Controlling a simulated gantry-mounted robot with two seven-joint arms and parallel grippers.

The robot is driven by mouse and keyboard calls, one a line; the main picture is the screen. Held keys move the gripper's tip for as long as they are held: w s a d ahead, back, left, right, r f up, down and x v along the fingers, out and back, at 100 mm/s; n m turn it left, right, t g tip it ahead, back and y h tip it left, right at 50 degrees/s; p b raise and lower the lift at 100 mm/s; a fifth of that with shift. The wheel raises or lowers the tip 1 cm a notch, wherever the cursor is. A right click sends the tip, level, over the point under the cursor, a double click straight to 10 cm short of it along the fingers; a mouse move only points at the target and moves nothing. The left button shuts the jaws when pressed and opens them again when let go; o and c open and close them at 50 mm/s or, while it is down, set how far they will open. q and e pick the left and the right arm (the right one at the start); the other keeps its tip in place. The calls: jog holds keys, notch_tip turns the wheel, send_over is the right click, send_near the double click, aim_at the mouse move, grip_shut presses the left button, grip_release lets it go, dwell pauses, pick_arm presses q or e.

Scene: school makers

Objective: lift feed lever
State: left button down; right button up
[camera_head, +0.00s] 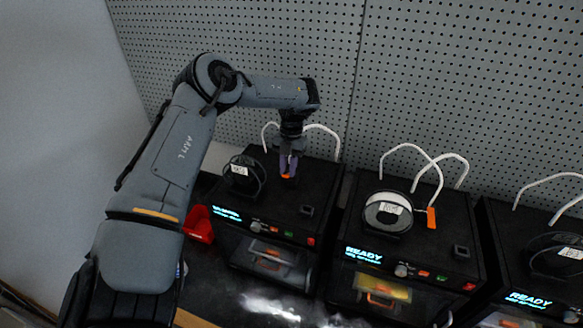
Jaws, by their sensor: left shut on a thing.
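My left gripper (289,168) points down over the top of the left black printer (318,194). It is shut on a small orange lever (287,176), of which only the tip shows between the fingers. A matching orange lever (431,218) stands on top of the middle printer (450,206), to the right of its white spool. The lever's base on the left printer is hidden by the fingers. My right gripper is not in view.
A dark spool (243,176) stands just left of my gripper and white tubes (325,129) arch behind it. A third printer (515,225) stands at the right. A grey pegboard wall (440,80) closes off the back. A red object (198,224) lies left of the printers.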

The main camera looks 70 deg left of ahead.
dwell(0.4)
pick_arm(q)
jog(key=c, duration=1)
grip_release()
jog(key=shift+o, duration=0.2)
jog(key=v, duration=1)
jog(key=shift+r+b, duration=0.35)
jog(key=shift+b, duration=0.05)
jog(key=shift+w+a, duration=0.1)
